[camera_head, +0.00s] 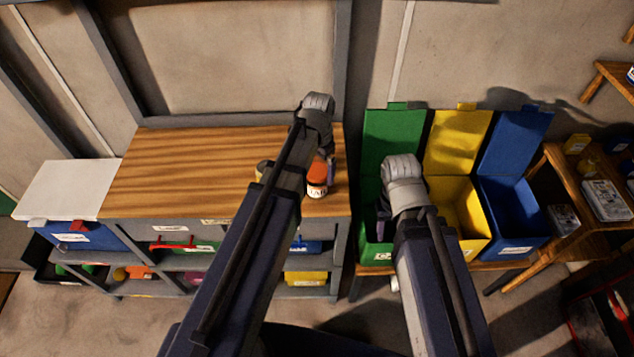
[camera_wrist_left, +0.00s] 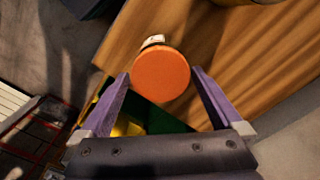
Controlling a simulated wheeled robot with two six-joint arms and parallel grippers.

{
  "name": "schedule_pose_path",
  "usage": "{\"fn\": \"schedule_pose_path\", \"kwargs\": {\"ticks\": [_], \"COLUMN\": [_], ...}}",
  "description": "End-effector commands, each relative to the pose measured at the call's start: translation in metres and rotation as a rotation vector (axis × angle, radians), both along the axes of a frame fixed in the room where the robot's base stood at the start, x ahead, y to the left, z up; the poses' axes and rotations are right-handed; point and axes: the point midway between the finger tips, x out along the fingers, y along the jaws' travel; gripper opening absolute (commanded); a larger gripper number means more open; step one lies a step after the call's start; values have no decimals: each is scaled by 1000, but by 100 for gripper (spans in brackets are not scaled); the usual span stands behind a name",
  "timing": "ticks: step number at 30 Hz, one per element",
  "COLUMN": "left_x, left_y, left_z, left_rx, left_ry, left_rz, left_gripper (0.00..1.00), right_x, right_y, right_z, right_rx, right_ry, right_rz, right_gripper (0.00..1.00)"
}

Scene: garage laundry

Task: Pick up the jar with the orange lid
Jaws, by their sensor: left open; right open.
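The jar with the orange lid (camera_head: 317,176) stands upright near the right end of the wooden worktop (camera_head: 190,165), with a white label on its side. My left arm hides part of it. My left gripper (camera_head: 329,168) is open at the jar. In the left wrist view the round orange lid (camera_wrist_left: 160,76) lies between the tips of the two purple fingers (camera_wrist_left: 160,72), with a small gap visible on each side. My right gripper (camera_head: 384,222) hangs over the green bin, away from the jar; its fingers are mostly hidden.
Green (camera_head: 390,140), yellow (camera_head: 455,140) and blue (camera_head: 513,140) open-lidded bins stand right of the worktop. The worktop's left part is clear. Shelves (camera_head: 180,262) below hold several items.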

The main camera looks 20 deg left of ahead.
Motion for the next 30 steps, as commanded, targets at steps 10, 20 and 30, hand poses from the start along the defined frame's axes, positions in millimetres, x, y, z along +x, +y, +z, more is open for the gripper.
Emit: {"fn": "schedule_pose_path", "kwargs": {"ticks": [10,20,30], "left_x": [-2,-2,-2], "left_y": [2,2,2], "left_z": [-41,-50,-50], "left_rx": [0,0,0], "left_ry": [0,0,0], "left_rz": [0,0,0], "left_gripper": [100,100,71], "right_x": [0,0,0], "right_y": [0,0,0], "right_z": [-41,-50,-50], "right_rx": [0,0,0], "right_ry": [0,0,0], "right_rz": [-1,0,0], "right_gripper": [50,50,50]}}
